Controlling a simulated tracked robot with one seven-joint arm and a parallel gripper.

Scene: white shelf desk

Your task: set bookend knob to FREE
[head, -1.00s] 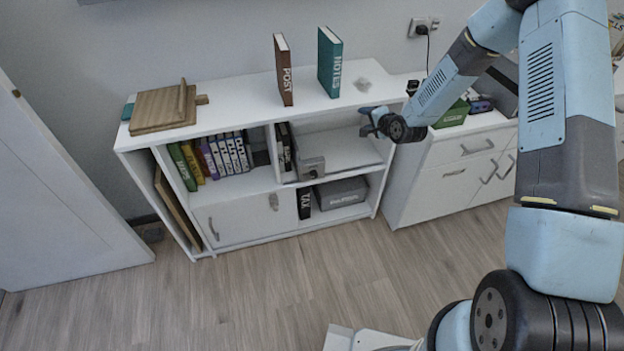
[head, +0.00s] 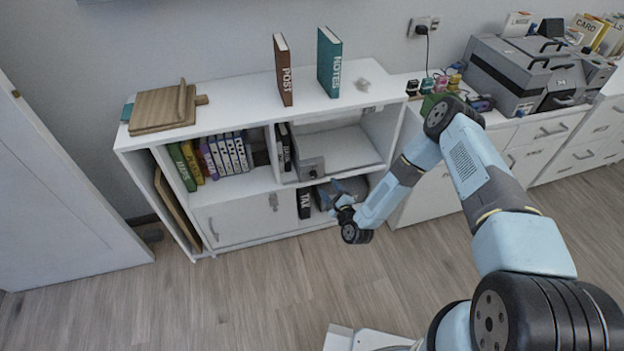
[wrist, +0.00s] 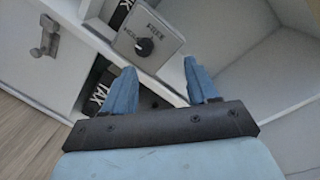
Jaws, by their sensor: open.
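The bookend is a grey block (head: 311,168) in the middle compartment of the white shelf, beside upright dark books. In the wrist view its grey face (wrist: 148,38) carries a round black knob (wrist: 144,47) with a pale pointer mark. Lettering reading FREE seems to run along the face's upper edge, with other lettering at its left; I cannot tell surely which one the pointer marks. My gripper (head: 335,190) is open and empty in front of the shelf, below the bookend. In the wrist view its blue fingers (wrist: 163,78) point toward the bookend, with the knob beyond them, untouched.
The white shelf (head: 240,107) has a divider and board edges around the bookend. A black TAX book (head: 304,203) stands in the lower compartment. A cabinet door (head: 240,219) is at the left. The compartment right of the bookend (head: 350,150) is empty.

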